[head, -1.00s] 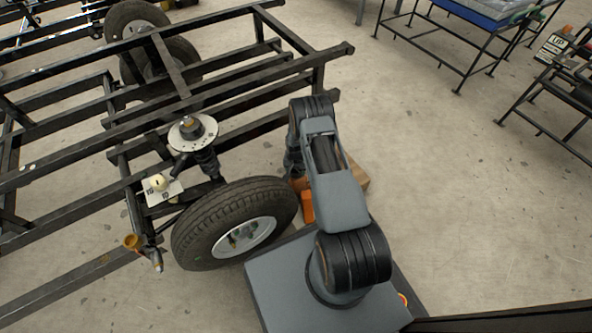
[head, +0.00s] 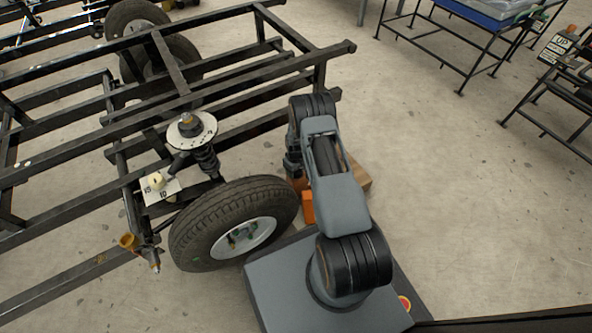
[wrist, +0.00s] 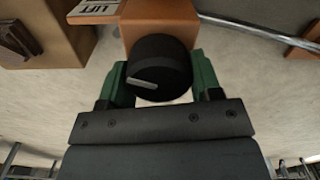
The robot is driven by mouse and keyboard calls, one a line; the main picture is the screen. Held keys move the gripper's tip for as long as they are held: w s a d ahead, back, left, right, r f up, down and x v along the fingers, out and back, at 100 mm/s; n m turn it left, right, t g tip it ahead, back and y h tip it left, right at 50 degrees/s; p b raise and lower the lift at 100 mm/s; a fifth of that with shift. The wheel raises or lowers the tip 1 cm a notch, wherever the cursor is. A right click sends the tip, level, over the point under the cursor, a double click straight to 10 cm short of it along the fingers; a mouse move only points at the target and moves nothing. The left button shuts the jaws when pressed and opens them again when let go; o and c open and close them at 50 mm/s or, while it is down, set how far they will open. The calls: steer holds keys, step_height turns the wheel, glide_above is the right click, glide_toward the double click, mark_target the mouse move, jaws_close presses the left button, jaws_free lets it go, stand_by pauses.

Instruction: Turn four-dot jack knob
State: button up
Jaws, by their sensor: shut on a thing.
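In the wrist view a round black knob (wrist: 160,65) with one pale pointer line sits on the front of an orange jack body (wrist: 172,20). The pointer line lies nearly level, toward the left of the knob. My gripper (wrist: 157,80) has its green fingers on either side of the knob and is shut on it. No dot marks are readable. In the head view the orange jack (head: 307,206) shows partly beside the tyre; my arm hides the knob and fingers there.
The tyre (head: 205,235) and the black frame (head: 232,85) stand close to the left of my arm. In the wrist view a "LIFT" label (wrist: 95,6) and a brown block (wrist: 45,40) are at upper left. Open floor (head: 440,190) lies to the right.

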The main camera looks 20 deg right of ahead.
steer(key=n, duration=0.5)
steer(key=shift+a+n, duration=0.1)
steer(key=shift+n, duration=0.2)
steer(key=n, duration=0.5)
steer(key=shift+s+b, duration=0.15)
steer(key=shift+b, duration=0.2)
steer(key=n, duration=0.5)
steer(key=shift+s+n, duration=0.1)
steer(key=shift+n, duration=0.3)
steer(key=n, duration=0.5)
steer(key=shift+s+n, duration=0.1)
steer(key=shift+n, duration=0.6)
steer(key=o, duration=0.9)
